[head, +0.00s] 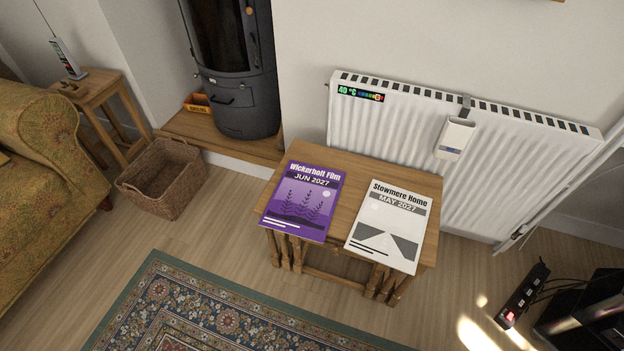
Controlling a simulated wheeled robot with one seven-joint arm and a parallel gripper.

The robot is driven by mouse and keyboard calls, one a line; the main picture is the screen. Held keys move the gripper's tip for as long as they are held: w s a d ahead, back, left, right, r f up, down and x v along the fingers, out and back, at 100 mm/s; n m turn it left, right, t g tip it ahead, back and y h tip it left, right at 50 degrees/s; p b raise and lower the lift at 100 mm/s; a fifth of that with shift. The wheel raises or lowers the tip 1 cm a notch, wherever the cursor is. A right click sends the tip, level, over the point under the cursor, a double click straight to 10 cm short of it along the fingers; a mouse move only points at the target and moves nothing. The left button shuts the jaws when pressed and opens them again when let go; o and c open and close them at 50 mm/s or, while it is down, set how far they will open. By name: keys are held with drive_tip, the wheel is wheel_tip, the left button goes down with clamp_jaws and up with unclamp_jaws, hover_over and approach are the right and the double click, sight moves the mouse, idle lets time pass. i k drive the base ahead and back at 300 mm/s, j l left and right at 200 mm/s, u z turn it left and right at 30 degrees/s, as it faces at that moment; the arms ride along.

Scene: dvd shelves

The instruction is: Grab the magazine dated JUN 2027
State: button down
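A purple magazine (303,203) titled "Wickerholt Film" and dated JUN 2027 lies flat on the left part of a small wooden table (352,182). Its lower edge reaches the table's front edge and seems to stick out a little past it. A white and grey magazine (389,225), titled "Stowmere Home" and dated MAY 2027, lies to its right, also at the front edge. A strip of bare wood separates the two. My gripper is not in view.
A white radiator (460,150) stands behind the table. A wicker basket (163,180), a patterned sofa (45,175) and a dark stove (236,70) are to the left. A patterned rug (215,315) lies in front. A power strip (522,295) with cables lies at the lower right.

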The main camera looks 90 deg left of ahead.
sight(303, 203)
drive_tip(key=u, duration=3.8)
